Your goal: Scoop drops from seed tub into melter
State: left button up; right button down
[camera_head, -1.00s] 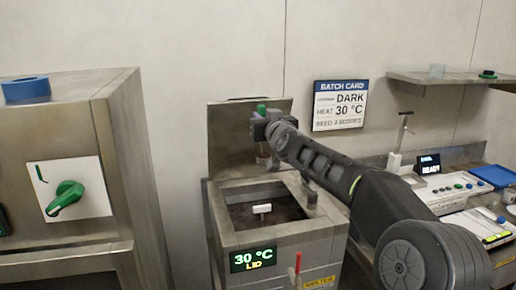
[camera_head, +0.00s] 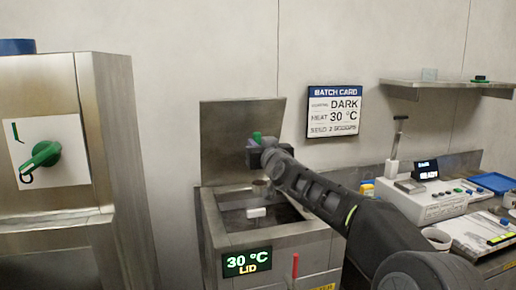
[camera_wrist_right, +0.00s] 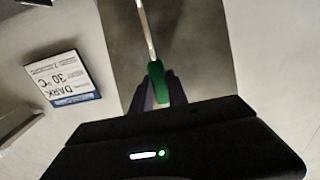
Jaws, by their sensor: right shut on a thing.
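The melter (camera_head: 279,238) is a steel box with its lid (camera_head: 240,140) standing open at the back and a display reading 30 °C LID. A white piece (camera_head: 257,212) shows inside its dark opening. My right gripper (camera_head: 256,145) is above the back of the melter, shut on the green handle of a scoop (camera_wrist_right: 160,84). The scoop's metal shaft (camera_wrist_right: 147,30) runs away from the fingers in the right wrist view. A small brownish cup shape, likely its bowl, hangs at the opening; its contents cannot be seen. A pale round tub (camera_head: 437,238), possibly the seed tub, stands partly hidden behind my right arm.
A batch card (camera_head: 335,110) on the wall reads DARK, 30 °C. A steel cabinet (camera_head: 130,150) with a green knob (camera_head: 42,158) stands left. A white device (camera_head: 432,203), a blue tray (camera_head: 492,182) and small items crowd the right counter. A shelf (camera_head: 440,85) hangs above.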

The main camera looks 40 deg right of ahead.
jog(key=w+a+f+n+p, duration=0.3)
jog(key=a+f+n+p, duration=0.6)
jog(key=f+n, duration=0.4)
jog(key=shift+w+a+n+p, duration=0.3)
jog(key=shift+a+n, duration=0.3)
jog(key=shift+n, duration=1.5)
